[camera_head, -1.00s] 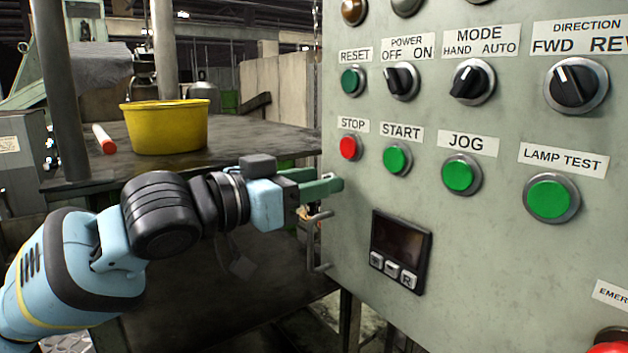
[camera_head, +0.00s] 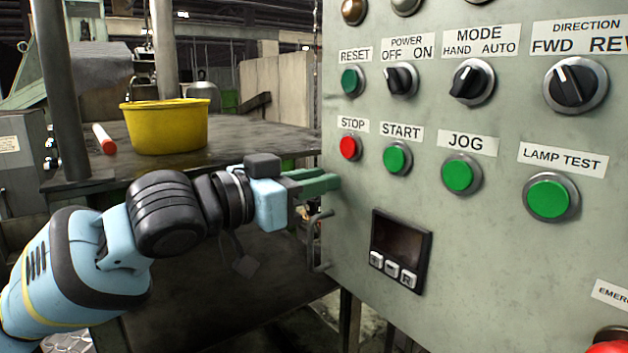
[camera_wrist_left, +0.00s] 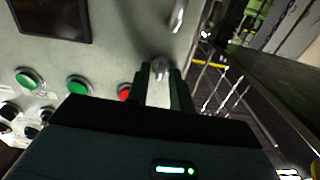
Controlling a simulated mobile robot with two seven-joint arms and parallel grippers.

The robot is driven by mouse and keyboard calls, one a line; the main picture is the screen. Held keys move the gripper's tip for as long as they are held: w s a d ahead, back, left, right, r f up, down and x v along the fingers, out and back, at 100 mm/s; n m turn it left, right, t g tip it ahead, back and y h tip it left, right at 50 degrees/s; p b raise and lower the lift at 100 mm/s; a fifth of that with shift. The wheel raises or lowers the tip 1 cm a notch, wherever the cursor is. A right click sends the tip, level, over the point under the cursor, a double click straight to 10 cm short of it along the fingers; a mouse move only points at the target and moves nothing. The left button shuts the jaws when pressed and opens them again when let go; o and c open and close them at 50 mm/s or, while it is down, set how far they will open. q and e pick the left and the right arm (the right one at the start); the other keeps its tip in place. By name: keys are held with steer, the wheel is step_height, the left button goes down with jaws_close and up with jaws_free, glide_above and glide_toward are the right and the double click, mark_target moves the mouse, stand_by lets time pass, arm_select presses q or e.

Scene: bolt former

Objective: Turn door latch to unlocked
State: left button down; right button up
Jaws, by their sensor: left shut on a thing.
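The grey control cabinet (camera_head: 480,230) stands on the right in the head view. My left gripper (camera_head: 326,184), with green fingers, reaches its left edge below the STOP button. In the left wrist view, the small metal door latch (camera_wrist_left: 161,66) sits between the fingertips of my left gripper (camera_wrist_left: 160,76), which is shut on it. The fingers hide the latch in the head view, and its exact turn angle cannot be told. A bent metal door handle (camera_head: 316,242) is just below the gripper; it also shows in the left wrist view (camera_wrist_left: 179,15). My right gripper is not in view.
The red STOP button (camera_head: 348,148), green START button (camera_head: 397,158) and a dark display (camera_head: 400,245) are close to the gripper on the panel. A yellow bucket (camera_head: 165,128) and a red-and-white rod (camera_head: 104,139) are on the dark table behind my arm.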

arm_select(q)
steer(key=m, duration=0.4)
steer(key=shift+s+d+m, duration=0.1)
steer(key=shift+m, duration=0.2)
steer(key=shift+s+d+f+m, duration=0.1)
steer(key=shift+f+m, duration=0.05)
steer(key=shift+m, duration=2)
steer(key=shift+a+f+m, duration=0.1)
steer(key=shift+m, duration=2)
steer(key=shift+s+d+f+m, duration=0.1)
steer(key=shift+f+m, duration=0.05)
steer(key=shift+m, duration=2)
steer(key=c, duration=1.2)
jaws_free()
steer(key=shift+c, duration=0.2)
